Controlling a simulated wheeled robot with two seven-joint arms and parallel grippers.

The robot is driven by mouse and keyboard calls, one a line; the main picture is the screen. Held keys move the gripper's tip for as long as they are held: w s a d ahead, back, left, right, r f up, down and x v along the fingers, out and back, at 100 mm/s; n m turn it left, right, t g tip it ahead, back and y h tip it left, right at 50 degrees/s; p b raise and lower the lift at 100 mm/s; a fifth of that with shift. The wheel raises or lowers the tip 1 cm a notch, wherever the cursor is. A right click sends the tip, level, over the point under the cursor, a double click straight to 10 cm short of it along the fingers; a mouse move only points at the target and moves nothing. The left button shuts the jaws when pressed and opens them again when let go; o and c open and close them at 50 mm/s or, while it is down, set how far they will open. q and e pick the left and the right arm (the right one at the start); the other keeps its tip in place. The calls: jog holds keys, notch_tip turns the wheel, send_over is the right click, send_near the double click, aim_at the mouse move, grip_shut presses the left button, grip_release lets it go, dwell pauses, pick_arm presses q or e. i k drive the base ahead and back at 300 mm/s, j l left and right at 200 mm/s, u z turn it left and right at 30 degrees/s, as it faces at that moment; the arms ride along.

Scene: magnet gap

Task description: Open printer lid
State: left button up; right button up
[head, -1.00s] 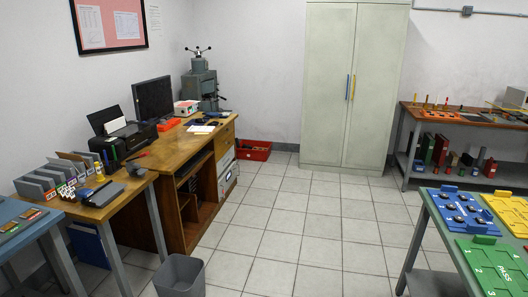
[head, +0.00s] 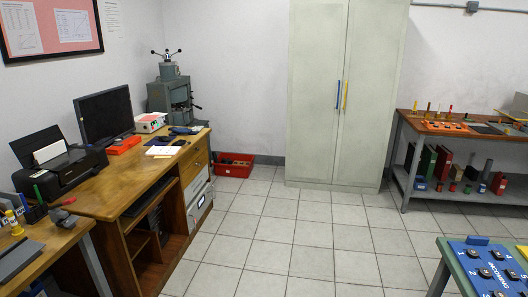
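The black printer (head: 62,168) stands on the left end of the wooden desk (head: 95,204), at the left of the head view. A raised flap at its back holds a pale sheet. Whether its main lid is open or closed is too small to tell. Neither of my grippers shows in the head view.
A monitor (head: 104,116) stands just right of the printer, with a red tray (head: 124,146) before it. A smaller table (head: 48,262) adjoins the desk at the lower left. A blue-panelled table (head: 488,262) is at the lower right. The tiled floor (head: 290,235) between is clear.

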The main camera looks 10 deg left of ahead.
aim_at(59, 164)
jog(key=i+u, duration=0.1)
jog(key=i, duration=1.3)
jog(key=i+u, duration=0.25)
jog(key=i, duration=0.2)
jog(key=i+l+u, duration=0.1)
jog(key=i+u, duration=0.2)
jog(key=i, duration=0.15)
jog(key=i+l+u, duration=0.25)
jog(key=i, duration=0.2)
jog(key=i+u, duration=0.35)
jog(key=i+l+u, duration=0.1)
jog(key=i+u, duration=0.25)
jog(key=i+l+u, duration=0.15)
jog(key=u, duration=0.2)
jog(key=i+l, duration=0.05)
